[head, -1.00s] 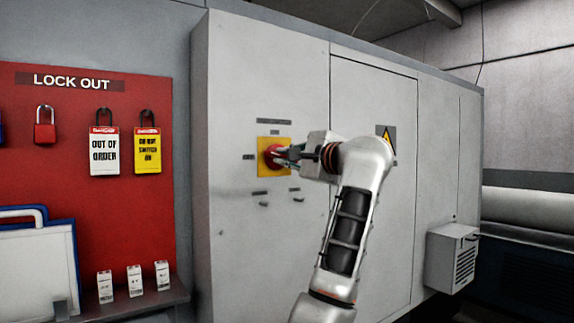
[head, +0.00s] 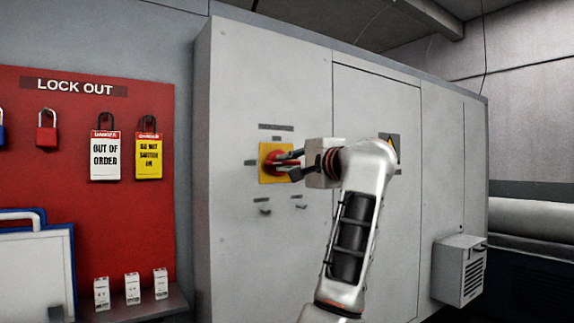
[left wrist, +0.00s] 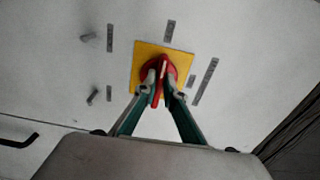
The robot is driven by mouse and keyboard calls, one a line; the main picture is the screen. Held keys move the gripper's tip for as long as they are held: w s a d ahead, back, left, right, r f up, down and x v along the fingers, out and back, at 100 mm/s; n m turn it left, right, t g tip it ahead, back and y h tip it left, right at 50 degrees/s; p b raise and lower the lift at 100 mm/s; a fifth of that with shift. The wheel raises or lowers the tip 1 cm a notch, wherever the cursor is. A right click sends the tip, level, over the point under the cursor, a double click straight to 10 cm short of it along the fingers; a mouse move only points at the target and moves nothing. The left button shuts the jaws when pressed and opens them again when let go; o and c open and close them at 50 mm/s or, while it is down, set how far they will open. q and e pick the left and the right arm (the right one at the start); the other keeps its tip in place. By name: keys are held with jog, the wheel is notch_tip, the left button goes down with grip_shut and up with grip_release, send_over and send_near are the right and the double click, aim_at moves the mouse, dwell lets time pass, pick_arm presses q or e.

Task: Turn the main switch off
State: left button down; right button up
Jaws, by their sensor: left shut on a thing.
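The main switch (head: 270,163) is a red rotary knob on a yellow square plate (head: 266,178) on the grey cabinet front. It also shows in the left wrist view (left wrist: 163,68), with the plate (left wrist: 140,57) behind it. My left gripper (head: 284,164) reaches it from the right. In the left wrist view its two fingers (left wrist: 161,88) close on the red handle from both sides. The fingers hide part of the knob in the head view. My right gripper is not in view.
Two small levers (head: 265,211) sit below the switch on the cabinet (head: 370,200). A red lockout board (head: 95,240) with padlocks and tags hangs at the left, above a shelf with small boxes (head: 132,287). A vent box (head: 458,270) juts out at the right.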

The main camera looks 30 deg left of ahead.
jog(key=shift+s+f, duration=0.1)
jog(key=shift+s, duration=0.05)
pick_arm(q)
jog(key=c, duration=2.2)
grip_release()
jog(key=shift+o, duration=0.3)
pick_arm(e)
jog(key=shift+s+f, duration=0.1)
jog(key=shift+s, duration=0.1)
pick_arm(q)
jog(key=shift+s+d, duration=0.1)
jog(key=shift+d, duration=0.1)
jog(key=v, duration=0.7)
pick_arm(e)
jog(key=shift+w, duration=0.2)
